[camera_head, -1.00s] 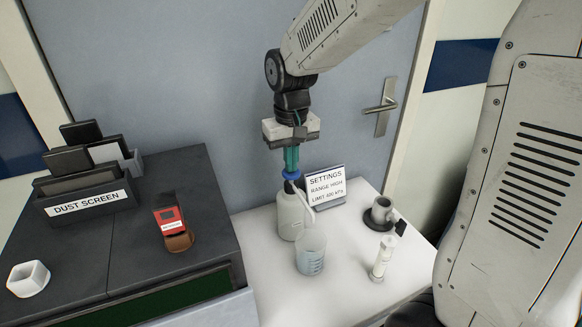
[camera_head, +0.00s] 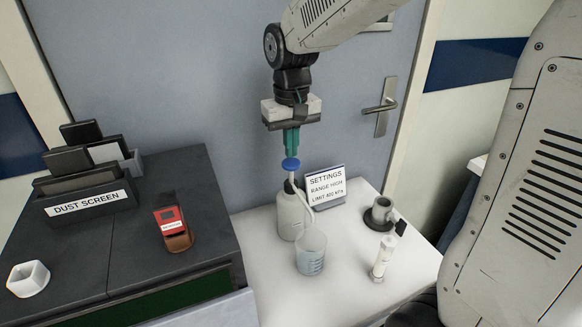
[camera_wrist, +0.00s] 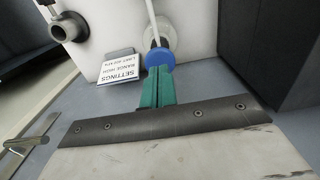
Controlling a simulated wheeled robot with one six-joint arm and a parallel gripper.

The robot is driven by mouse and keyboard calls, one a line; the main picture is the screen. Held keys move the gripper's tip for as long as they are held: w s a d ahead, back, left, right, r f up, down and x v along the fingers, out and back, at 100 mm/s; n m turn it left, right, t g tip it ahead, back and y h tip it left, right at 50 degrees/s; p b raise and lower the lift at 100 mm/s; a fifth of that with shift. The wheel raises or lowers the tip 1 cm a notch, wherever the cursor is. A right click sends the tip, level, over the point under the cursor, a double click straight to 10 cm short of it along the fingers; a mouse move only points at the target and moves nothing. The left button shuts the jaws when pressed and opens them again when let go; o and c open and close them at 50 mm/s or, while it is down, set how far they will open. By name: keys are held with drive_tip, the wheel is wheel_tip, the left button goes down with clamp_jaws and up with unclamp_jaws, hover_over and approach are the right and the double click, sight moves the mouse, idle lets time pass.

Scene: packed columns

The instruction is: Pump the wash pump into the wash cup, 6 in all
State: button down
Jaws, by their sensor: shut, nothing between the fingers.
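The wash pump is a white bottle (camera_head: 290,222) with a blue pump head (camera_head: 291,164) and a white spout tube that slants down to the right. The head stands raised above the bottle, and it also shows in the wrist view (camera_wrist: 159,58). The wash cup (camera_head: 311,254) is a clear beaker with bluish liquid in its lower part, standing in front of the bottle under the spout's end. My gripper (camera_head: 291,150) is shut and empty, its green fingers pointing down right above the blue head. Whether the fingertips touch the head I cannot tell.
A settings sign (camera_head: 326,188) stands behind the bottle. A grey cup (camera_head: 381,212) on a dark base and a white-capped vial (camera_head: 382,258) stand to the right. The dark bench at left holds a dust screen rack (camera_head: 88,200), a red device (camera_head: 170,222) and a white dish (camera_head: 28,278).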

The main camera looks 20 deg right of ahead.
sight(291, 162)
drive_tip(key=shift+f, duration=0.15)
idle(0.4)
drive_tip(key=shift+f, duration=1.95)
drive_tip(key=shift+r, duration=2.1)
drive_tip(key=shift+f, duration=0.1)
drive_tip(key=shift+f, duration=1.85)
drive_tip(key=shift+r, duration=1.95)
